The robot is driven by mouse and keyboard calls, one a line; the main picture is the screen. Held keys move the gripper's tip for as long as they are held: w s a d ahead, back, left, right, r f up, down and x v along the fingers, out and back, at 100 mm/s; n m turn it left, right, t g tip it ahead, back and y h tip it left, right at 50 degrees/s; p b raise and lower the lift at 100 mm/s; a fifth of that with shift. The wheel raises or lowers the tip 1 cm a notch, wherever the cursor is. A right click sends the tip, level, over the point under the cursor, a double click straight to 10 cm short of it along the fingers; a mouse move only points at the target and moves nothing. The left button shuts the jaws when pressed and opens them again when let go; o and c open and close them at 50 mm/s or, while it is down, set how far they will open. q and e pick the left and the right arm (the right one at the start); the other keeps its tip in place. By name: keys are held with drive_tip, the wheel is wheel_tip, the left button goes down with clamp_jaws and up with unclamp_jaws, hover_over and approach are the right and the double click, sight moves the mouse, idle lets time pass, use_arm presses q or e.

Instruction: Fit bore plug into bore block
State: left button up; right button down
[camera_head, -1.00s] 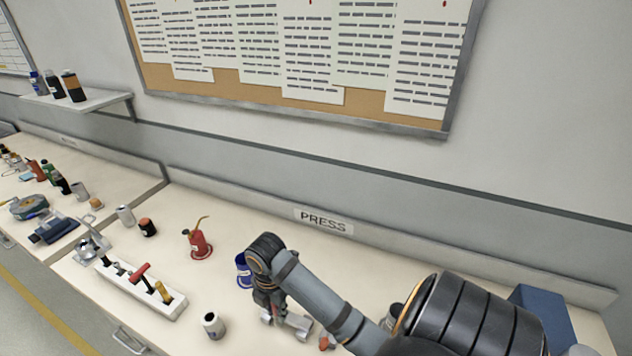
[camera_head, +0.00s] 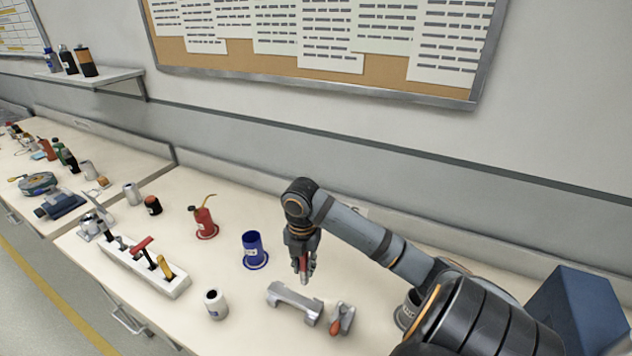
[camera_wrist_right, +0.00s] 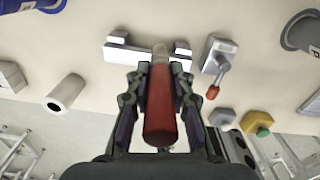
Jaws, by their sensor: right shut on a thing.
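My right gripper (camera_head: 303,272) is shut on a red-handled plug (camera_wrist_right: 160,105), which I take for the bore plug. The plug hangs upright in the head view, red part (camera_head: 303,262) between the fingers, with a pale metal tip (camera_wrist_right: 160,55) beyond them. A grey block with raised ends (camera_head: 295,302), probably the bore block, lies on the bench below the gripper. In the right wrist view the block (camera_wrist_right: 122,52) lies behind the plug tip, which hides its middle. The tip appears above the block; I cannot see a bore. My left gripper is not in view.
A grey clamp with a red handle (camera_head: 341,318) stands right of the block. A blue cup (camera_head: 254,250), a white cylinder (camera_head: 215,304) and a red oil can (camera_head: 204,222) stand to the left. A white tool rack (camera_head: 145,268) lies further left. A blue box (camera_head: 575,310) is at right.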

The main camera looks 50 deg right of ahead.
drive_tip(key=d+f, duration=0.1)
drive_tip(key=f, duration=0.1)
drive_tip(key=d+f+p, duration=0.1)
drive_tip(key=d+f, duration=0.1)
drive_tip(key=f, duration=0.1)
drive_tip(key=d+f, duration=0.1)
drive_tip(key=f, duration=0.1)
drive_tip(key=shift+s+d+f+p, duration=0.1)
drive_tip(key=shift+d+f+p, duration=0.1)
drive_tip(key=shift+p, duration=0.2)
drive_tip(key=shift+f, duration=0.35)
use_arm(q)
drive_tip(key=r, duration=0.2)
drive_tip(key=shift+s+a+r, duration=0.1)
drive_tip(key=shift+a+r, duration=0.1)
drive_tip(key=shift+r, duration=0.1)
use_arm(e)
drive_tip(key=shift+f, duration=0.1)
drive_tip(key=shift+f, duration=0.15)
drive_tip(key=c, duration=1.2)
unclamp_jaws()
